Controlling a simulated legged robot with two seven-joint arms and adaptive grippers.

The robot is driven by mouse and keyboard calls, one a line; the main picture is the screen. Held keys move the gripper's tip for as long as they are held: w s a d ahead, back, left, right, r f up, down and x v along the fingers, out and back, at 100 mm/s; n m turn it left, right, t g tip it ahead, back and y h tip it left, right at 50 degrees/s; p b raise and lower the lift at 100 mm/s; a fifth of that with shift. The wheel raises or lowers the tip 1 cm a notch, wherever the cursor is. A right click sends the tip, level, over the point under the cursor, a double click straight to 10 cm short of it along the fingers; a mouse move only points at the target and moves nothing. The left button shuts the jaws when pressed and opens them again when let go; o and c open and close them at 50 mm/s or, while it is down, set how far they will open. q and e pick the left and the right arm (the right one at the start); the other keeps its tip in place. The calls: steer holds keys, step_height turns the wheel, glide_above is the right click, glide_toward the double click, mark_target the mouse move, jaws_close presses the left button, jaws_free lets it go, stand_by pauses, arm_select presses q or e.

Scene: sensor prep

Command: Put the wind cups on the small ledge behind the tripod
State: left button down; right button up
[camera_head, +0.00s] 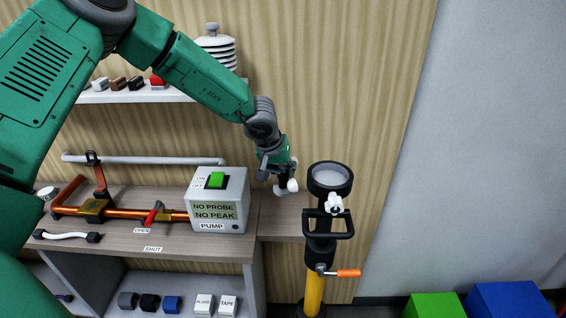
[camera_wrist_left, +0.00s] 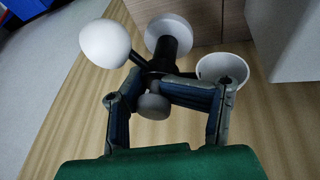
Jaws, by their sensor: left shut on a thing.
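The wind cups (camera_wrist_left: 105,43) are white cups on a dark hub with thin arms. My left gripper (camera_wrist_left: 165,85) is shut on their dark centre in the left wrist view. In the head view the left gripper (camera_head: 276,172) holds the cups (camera_head: 291,185) above the small ledge (camera_head: 284,222), apart from it as far as I can tell. The cups are partly hidden by the gripper there. The ledge is a brown wooden surface beside the bench. The tripod (camera_head: 315,292) stands in front and to the right, with a yellow column and black head. My right gripper is out of view.
A grey pump box (camera_head: 218,222) with a green switch stands on the bench left of the ledge. The tripod's round black head (camera_head: 330,177) and orange-handled crank (camera_head: 347,273) stick up nearby. Green (camera_head: 434,305) and blue (camera_head: 510,300) boxes stand at lower right.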

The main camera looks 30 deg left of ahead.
mark_target(281, 192)
arm_select(q)
steer(key=shift+s+f+b, duration=0.1)
steer(key=shift+s+b, duration=0.15)
steer(key=shift+b, duration=0.1)
steer(key=shift+f+b, duration=0.25)
steer(key=shift+b, duration=0.05)
steer(key=shift+b+x, duration=1)
steer(key=shift+b, duration=0.2)
steer(key=shift+s+a+f+b, duration=0.15)
steer(key=shift+f+b, duration=0.3)
steer(key=shift+b, duration=0.2)
steer(key=shift+s+a+f+b, duration=0.15)
steer(key=shift+a+f+b, duration=0.05)
steer(key=shift+f+b, duration=0.35)
steer(key=shift+f, duration=0.55)
steer(key=shift+d+f, duration=0.25)
steer(key=shift+f, duration=0.65)
steer(key=shift+a+f, duration=0.1)
steer(key=shift+f, duration=0.1)
steer(key=shift+s+d+p, duration=0.25)
steer(key=shift+d+p, duration=0.05)
steer(key=shift+d, duration=0.1)
